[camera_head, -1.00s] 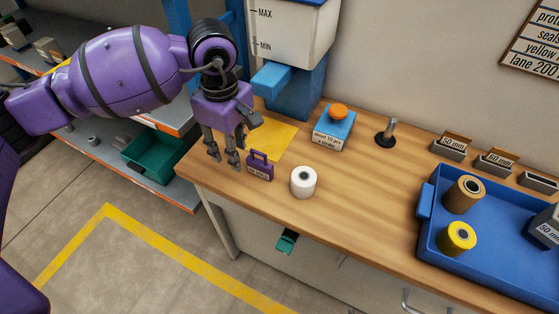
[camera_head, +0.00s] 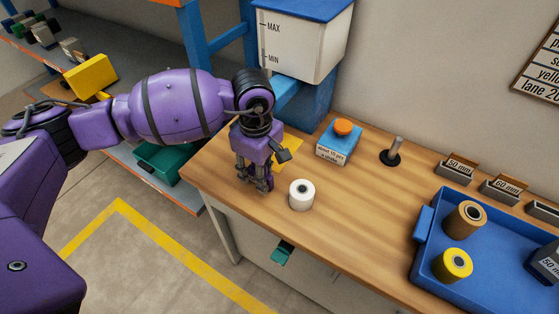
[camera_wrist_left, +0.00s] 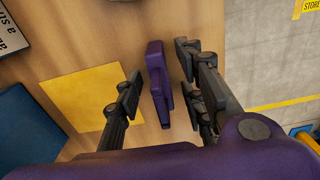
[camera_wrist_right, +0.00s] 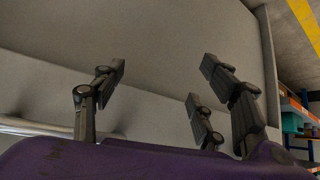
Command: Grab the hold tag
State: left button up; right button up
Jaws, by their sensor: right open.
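The purple hold tag (camera_wrist_left: 157,72) stands on the wooden bench in the left wrist view. It lies between the spread fingers of my left gripper (camera_head: 257,184), with a visible gap on both sides. In the head view the gripper hides most of the tag. My left gripper is open, its fingers low near the bench top. My right gripper (camera_wrist_right: 163,72) is open and empty in the right wrist view, facing a plain grey surface. It is not in the head view.
A white roll (camera_head: 301,195) stands close right of my left gripper. A yellow sheet (camera_head: 288,152) lies behind it. A blue box with an orange knob (camera_head: 340,143), a black-based post (camera_head: 391,153) and a blue tray (camera_head: 423,222) with rolls are further right. The bench's front edge is near.

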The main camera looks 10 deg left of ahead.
pick_arm(q)
jog(key=shift+a+f, duration=0.1)
jog(key=shift+f, duration=0.5)
grip_shut()
jog(key=shift+r, duration=0.15)
